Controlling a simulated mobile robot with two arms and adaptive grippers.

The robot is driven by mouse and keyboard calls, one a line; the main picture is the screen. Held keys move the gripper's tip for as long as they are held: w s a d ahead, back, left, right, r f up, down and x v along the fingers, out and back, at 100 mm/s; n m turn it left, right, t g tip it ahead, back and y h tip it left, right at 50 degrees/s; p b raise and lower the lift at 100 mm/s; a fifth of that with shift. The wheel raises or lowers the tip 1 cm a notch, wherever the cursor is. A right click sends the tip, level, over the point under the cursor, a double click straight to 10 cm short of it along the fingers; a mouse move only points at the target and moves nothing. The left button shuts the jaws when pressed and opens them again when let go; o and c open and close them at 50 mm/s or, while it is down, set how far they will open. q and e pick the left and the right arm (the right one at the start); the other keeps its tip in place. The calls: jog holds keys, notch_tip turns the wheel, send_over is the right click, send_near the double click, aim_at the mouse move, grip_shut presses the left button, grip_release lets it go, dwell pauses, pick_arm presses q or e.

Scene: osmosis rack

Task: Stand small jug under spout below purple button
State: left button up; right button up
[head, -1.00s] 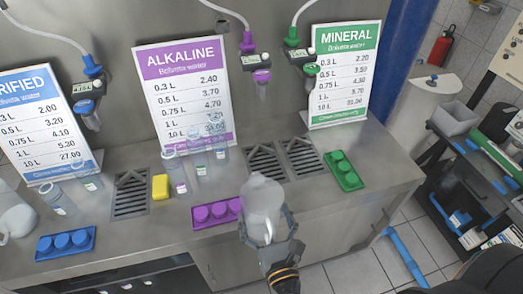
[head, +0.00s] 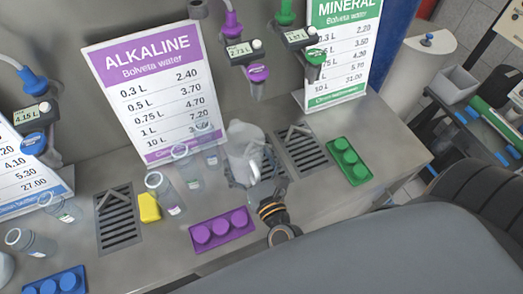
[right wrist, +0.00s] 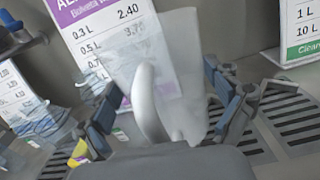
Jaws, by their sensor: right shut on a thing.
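The small jug (head: 243,143), translucent white with a handle, is upright or slightly tilted over the middle drain grate, below the purple spout (head: 258,74). I cannot tell whether its base touches the grate. My right gripper (head: 262,178) is shut on the jug from the front. In the right wrist view the jug (right wrist: 190,75) stands between the fingers, its handle facing the camera. My left gripper is not in view.
Clear bottles (head: 160,185) stand left of the jug, near a yellow sponge (head: 149,207). A green spout (head: 315,62) hangs to the right above another grate (head: 303,150), beside a green button block (head: 349,160). The purple price sign (head: 158,90) stands behind.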

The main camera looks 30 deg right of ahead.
aim_at(254, 146)
jog(key=w+d, duration=0.1)
jog(key=d+f, duration=0.1)
jog(key=w+d+f+b, duration=0.1)
jog(key=shift+w+d+f, duration=0.1)
jog(key=shift+w+d, duration=0.25)
jog(key=w+d+f+b, duration=0.4)
jog(key=f+b, duration=0.4)
jog(key=f, duration=0.1)
jog(key=shift+w+d+f, duration=0.15)
jog(key=shift+d+f, duration=0.05)
jog(key=shift+d, duration=0.2)
jog(key=shift+f, duration=0.15)
jog(key=o, duration=0.7)
jog(key=shift+f+b, duration=0.1)
jog(key=shift+b, duration=0.25)
jog(key=shift+o, duration=0.8)
